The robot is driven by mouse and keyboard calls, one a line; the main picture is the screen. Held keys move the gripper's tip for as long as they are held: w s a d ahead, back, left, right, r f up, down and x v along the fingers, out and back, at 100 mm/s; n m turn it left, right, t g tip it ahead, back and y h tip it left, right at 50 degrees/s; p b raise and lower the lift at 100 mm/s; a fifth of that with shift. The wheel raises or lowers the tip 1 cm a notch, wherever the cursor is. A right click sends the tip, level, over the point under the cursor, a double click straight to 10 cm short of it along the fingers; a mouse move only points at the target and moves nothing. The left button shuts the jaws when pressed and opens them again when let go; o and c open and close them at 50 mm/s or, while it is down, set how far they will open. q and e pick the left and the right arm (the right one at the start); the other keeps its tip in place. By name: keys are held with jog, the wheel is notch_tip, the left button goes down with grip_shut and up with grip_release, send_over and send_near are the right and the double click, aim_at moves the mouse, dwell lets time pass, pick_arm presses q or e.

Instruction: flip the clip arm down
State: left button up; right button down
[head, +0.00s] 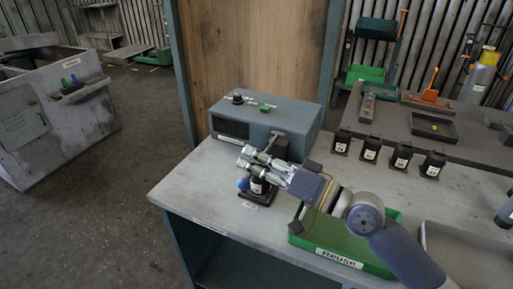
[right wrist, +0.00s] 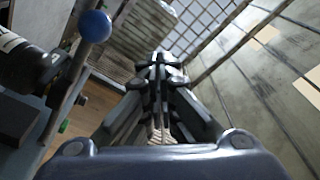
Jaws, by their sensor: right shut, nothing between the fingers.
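A blue ball knob (head: 243,184) shows beside a small black labelled holder (head: 258,188) on the bench. In the right wrist view the knob (right wrist: 95,26) tops a thin metal rod (right wrist: 70,88), which looks like the clip arm, beside the black holder (right wrist: 28,65). My right gripper (head: 245,156) is above the holder and hides part of it and of the rod in the head view. Its fingers (right wrist: 159,65) are closed together and empty, to the right of the rod and apart from it in the wrist view. My left gripper is not in view.
The grey-blue blower housing (head: 290,117) stands just behind the gripper. A green "Reuse" tray (head: 340,258) lies below my right arm. Several black labelled holders (head: 371,148) stand at right. The bench's left front (head: 190,187) is clear.

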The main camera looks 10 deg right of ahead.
jog(key=shift+s+a+f+b, duration=0.1)
jog(key=shift+f+b, duration=0.05)
jog(key=shift+f, duration=0.3)
jog(key=shift+s+a+f+b, duration=0.1)
jog(key=shift+f+b, duration=0.05)
jog(key=shift+f, duration=0.3)
jog(key=shift+r, duration=0.15)
